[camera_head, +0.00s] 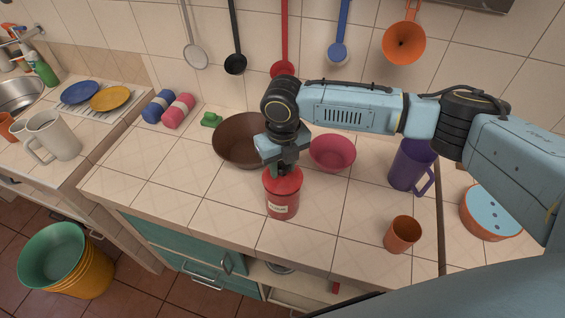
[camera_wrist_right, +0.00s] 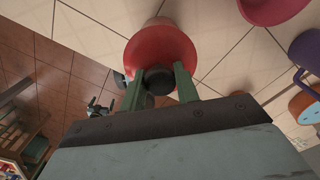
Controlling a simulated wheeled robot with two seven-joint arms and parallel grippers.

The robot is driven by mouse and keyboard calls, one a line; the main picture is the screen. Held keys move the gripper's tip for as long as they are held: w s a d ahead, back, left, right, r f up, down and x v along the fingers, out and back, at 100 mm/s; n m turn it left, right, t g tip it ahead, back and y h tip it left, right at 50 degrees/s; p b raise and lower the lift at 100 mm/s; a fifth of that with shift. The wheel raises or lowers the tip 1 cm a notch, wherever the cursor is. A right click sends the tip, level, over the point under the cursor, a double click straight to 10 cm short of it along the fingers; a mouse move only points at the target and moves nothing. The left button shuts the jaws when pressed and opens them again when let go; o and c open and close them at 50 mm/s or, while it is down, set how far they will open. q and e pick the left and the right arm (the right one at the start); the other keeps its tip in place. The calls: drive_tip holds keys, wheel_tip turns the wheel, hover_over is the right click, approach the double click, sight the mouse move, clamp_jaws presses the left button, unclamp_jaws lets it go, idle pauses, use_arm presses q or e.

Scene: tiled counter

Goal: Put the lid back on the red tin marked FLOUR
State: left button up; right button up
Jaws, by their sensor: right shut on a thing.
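The red tin (camera_head: 283,206) with a pale label stands upright near the front of the tiled counter. The label's writing is too small to read with certainty. A red lid (camera_head: 283,180) is directly over the tin's top, with no clear gap between them; I cannot tell if it is fully seated. My right gripper (camera_head: 281,170) points down from above and is shut on the lid's dark knob. In the right wrist view, the green fingers of the right gripper (camera_wrist_right: 160,88) close around the knob, and the red lid (camera_wrist_right: 160,48) hides the tin's mouth. My left gripper is out of view.
A brown bowl (camera_head: 232,140) and a pink bowl (camera_head: 333,152) stand behind the tin. A purple pitcher (camera_head: 408,167) and an orange cup (camera_head: 402,235) are to the right. The counter left of the tin is clear.

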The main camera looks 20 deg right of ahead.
drive_tip(key=shift+f+p, duration=0.2)
drive_tip(key=shift+p, duration=0.6)
idle(1.7)
idle(0.3)
drive_tip(key=o, duration=1.5)
drive_tip(key=shift+r+p, duration=1.15)
drive_tip(key=shift+r, duration=2.35)
clamp_jaws()
